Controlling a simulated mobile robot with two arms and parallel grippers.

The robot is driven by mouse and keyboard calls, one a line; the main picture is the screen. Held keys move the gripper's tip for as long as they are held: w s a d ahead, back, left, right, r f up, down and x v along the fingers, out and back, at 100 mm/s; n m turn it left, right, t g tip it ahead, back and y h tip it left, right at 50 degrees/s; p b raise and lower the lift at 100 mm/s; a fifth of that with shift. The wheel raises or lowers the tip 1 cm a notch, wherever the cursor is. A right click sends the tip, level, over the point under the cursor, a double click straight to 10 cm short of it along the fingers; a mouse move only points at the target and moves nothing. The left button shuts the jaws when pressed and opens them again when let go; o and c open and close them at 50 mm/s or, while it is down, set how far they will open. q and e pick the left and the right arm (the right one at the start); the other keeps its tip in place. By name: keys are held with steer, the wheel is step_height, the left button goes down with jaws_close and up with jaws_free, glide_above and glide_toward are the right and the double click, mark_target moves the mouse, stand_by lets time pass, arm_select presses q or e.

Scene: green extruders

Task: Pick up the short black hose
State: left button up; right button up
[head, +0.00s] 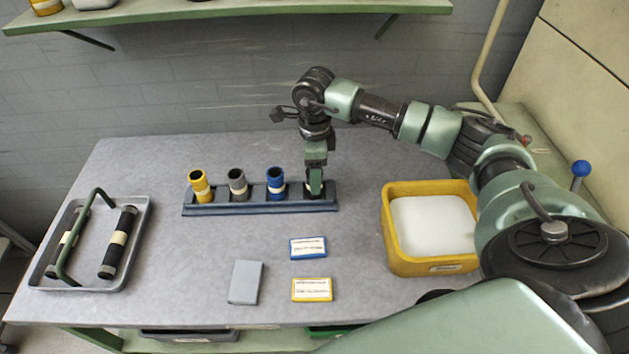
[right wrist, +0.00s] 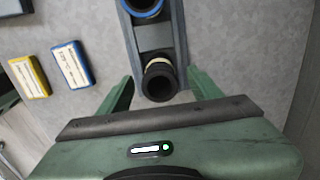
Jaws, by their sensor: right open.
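The short black hose (right wrist: 159,80) has a pale band and stands upright in the right end of the dark blue rack (head: 230,209). In the head view my right gripper (head: 315,184) comes down over that end and hides most of the hose. In the right wrist view the green fingers of my right gripper (right wrist: 160,90) are apart, one on each side of the hose, with gaps visible. The rack also holds a blue hose (head: 275,182), a grey hose (head: 238,183) and a yellow hose (head: 200,186). My left gripper is out of view.
A metal tray (head: 98,284) with a green handle and longer black hoses (head: 119,243) lies at the left. A yellow bin (head: 431,265) with white contents stands at the right. A blue card (head: 308,248), a yellow card (head: 312,290) and a grey block (head: 245,282) lie in front.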

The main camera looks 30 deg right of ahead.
jaws_close()
steer(key=shift+r, duration=0.15)
step_height(320, 180, up, 20)
steer(key=m+b, duration=0.3)
steer(key=m, duration=0.1)
steer(key=shift+m, duration=0.3)
steer(key=shift+f+p, duration=1.2)
steer(key=shift+f, duration=8.85)
